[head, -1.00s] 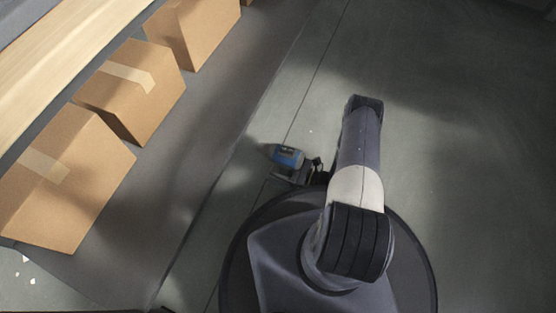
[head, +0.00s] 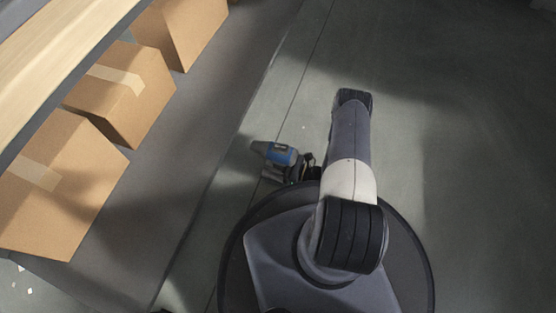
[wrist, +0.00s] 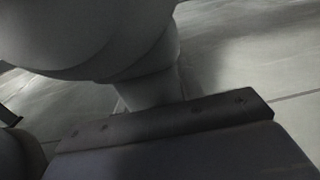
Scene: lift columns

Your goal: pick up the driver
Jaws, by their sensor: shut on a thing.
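The driver (head: 281,154), with a blue body and a grey nose pointing left, shows in the head view just beyond the rim of my round base. My gripper (head: 292,172) is shut on it. The jaws are small and dark here, and part of the driver's lower side is hidden. I cannot tell exactly how high it is above the floor. In the wrist view a large grey rounded shape and a dark plate fill most of the picture, and I cannot clearly make out the driver there.
Several cardboard boxes, one a taped box (head: 122,92), stand in a row at left beside a wooden shelf board (head: 62,62). A dark strip of floor (head: 205,110) runs alongside them. The grey floor (head: 455,130) on the right is clear.

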